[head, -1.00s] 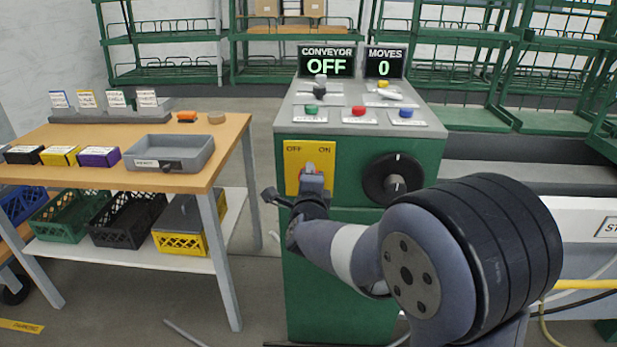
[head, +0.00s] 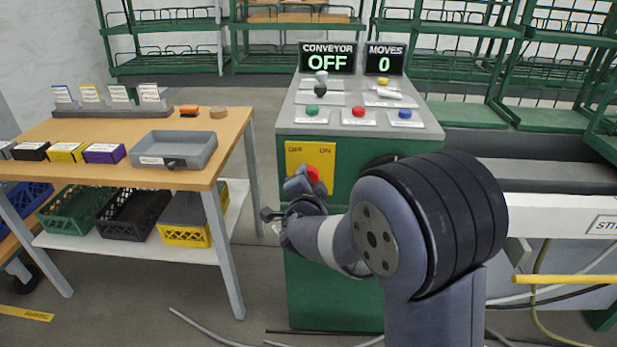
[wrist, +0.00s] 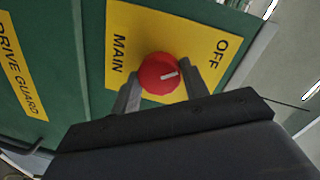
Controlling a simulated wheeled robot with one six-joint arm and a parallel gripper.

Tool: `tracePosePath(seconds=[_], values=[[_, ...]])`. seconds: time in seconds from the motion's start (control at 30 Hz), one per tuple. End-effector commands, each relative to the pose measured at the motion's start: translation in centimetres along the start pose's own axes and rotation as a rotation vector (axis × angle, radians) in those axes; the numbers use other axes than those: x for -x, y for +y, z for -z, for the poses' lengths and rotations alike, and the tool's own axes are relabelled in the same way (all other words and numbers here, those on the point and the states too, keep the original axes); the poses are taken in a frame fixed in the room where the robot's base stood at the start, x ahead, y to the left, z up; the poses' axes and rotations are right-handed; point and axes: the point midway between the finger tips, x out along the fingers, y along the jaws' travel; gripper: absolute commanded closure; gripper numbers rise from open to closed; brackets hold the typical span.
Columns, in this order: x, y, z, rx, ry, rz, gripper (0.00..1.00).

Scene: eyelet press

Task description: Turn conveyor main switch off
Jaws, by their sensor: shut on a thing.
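The main switch is a red round knob (wrist: 158,74) with a white mark, on a yellow plate (head: 311,152) on the front of the green console. OFF is at the plate's upper left and ON at its upper right in the head view. In the wrist view the plate is turned, and the mark points right and slightly up, between the plate's top and OFF; ON is hidden. My gripper (wrist: 160,90) is shut on the knob, one finger on each side. In the head view, my gripper (head: 303,183) partly covers the knob. The conveyor display (head: 327,58) reads OFF.
The console top (head: 355,110) carries green, red and blue buttons and small levers. The moves display (head: 384,60) reads 0. A wooden table (head: 60,130) with a grey tray (head: 190,148) stands left. My arm covers most of the black dial. A drive guard label (wrist: 20,65) shows.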

Motion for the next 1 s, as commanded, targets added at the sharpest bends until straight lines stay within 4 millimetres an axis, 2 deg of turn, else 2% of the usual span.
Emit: tracePosePath(seconds=[0.47,0.5,0.77,1.0], values=[[0.03,0.19,-0.13,0.019,-0.002,-0.005,0.80],[0.03,0.20,-0.13,0.019,-0.002,-0.005,0.56],[0.02,0.10,-0.06,0.017,0.000,-0.003,0.36],[0.08,0.04,-0.03,0.016,0.001,-0.002,0.36]])
